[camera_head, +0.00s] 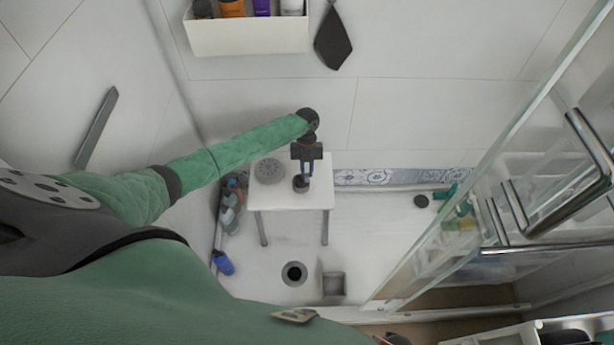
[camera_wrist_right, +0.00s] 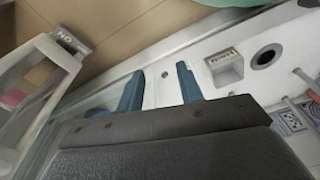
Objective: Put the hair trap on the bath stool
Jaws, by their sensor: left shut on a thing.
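The white bath stool (camera_head: 318,197) stands on the shower floor in the head view. My left gripper (camera_head: 306,174) points down over the stool and is shut on a small dark round piece, which looks like the hair trap (camera_head: 300,185). The piece is at the stool's seat; I cannot tell whether it touches it. A grey perforated disc, like a drain cover (camera_head: 268,171), lies on the seat to its left. My right gripper (camera_wrist_right: 158,85) shows only in its wrist view, open, with nothing between its fingers.
An open drain hole (camera_head: 294,273) and a small grey square box (camera_head: 333,283) are on the floor in front of the stool. Bottles (camera_head: 231,205) stand left of it. A glass door (camera_head: 480,160) stands at the right. A wall shelf (camera_head: 247,36) holds several bottles.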

